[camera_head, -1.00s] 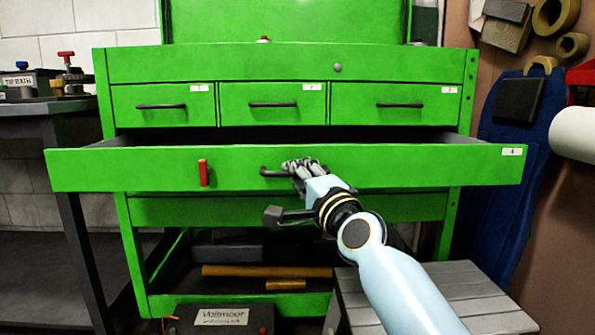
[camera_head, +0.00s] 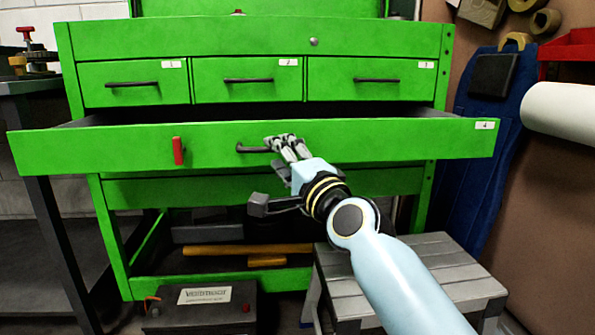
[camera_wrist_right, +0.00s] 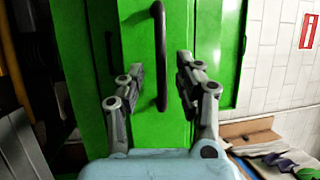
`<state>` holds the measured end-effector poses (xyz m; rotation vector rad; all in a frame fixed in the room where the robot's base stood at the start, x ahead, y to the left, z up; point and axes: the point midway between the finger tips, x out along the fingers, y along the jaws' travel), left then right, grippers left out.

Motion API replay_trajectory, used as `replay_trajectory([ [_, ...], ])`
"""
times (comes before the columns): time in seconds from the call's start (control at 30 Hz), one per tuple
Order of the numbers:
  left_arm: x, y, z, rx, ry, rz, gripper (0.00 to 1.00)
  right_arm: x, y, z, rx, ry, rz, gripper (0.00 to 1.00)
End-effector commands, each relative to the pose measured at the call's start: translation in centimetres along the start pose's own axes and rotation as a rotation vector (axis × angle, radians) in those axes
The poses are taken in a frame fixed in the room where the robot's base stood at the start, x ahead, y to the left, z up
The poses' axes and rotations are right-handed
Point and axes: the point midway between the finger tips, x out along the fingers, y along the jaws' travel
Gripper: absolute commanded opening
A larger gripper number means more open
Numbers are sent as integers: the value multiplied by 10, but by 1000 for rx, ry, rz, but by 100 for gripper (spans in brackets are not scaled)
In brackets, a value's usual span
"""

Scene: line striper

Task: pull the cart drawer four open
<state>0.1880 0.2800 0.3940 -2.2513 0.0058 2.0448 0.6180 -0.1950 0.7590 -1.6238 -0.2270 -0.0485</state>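Drawer four (camera_head: 400,143) is the wide green drawer with a label at its right end. It stands well out from the green cart (camera_head: 180,42). Its dark bar handle (camera_head: 252,149) is partly hidden by my right gripper (camera_head: 285,147). In the right wrist view, the handle (camera_wrist_right: 161,60) passes between the two fingers of my right gripper (camera_wrist_right: 163,72). The fingers are apart, with a gap visible on each side of the handle. My left gripper is not in view.
A red piece (camera_head: 178,151) sits on the drawer front, left of the handle. A grey slatted stool (camera_head: 430,262) stands below at the right. A dark labelled box (camera_head: 205,305) is on the floor. A dark bench (camera_head: 30,90) stands at the left.

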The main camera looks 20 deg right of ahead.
Motion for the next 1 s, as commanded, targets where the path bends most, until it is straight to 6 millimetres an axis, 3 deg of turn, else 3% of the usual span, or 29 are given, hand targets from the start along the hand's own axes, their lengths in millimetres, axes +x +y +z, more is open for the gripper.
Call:
replay_trajectory([
  [0.2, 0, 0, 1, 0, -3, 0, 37, -52, 2, 0, -1, -1, 5, 34],
  [0.4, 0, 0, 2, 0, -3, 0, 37, -82, 1, 0, 0, -1, 3, 34],
  [0.6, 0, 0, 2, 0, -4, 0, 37, -91, 1, 0, -1, 0, 2, 34],
  [1.0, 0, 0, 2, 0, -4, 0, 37, -91, 1, 0, -1, 0, 2, 34],
])
